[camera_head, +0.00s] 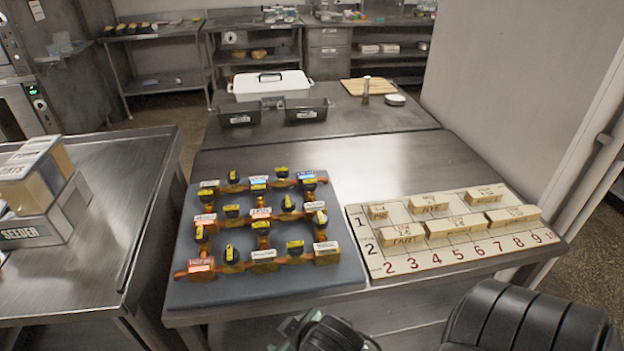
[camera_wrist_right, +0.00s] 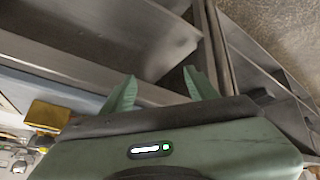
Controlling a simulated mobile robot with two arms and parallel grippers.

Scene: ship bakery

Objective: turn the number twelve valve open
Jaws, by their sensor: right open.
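A board of several small valves with black knobs and yellow tags (camera_head: 262,227) sits on a dark grey mat (camera_head: 345,270) on the metal table. Orange-brown pipes and labelled blocks join them in a grid. The tag numbers are too small to read, so I cannot tell which valve is number twelve. My right gripper (camera_wrist_right: 160,88) is open and empty, with its green fingers apart near the table edge in the right wrist view. In the head view a green and black part of my right arm shows at the bottom, in front of the mat. My left gripper is not in view.
A wooden number board (camera_head: 445,262) with several wooden blocks lies right of the mat. Black bins (camera_head: 305,110) and a white lidded container (camera_head: 270,85) stand behind. A left table (camera_head: 90,240) holds a box stack (camera_head: 40,185). The table between mat and bins is clear.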

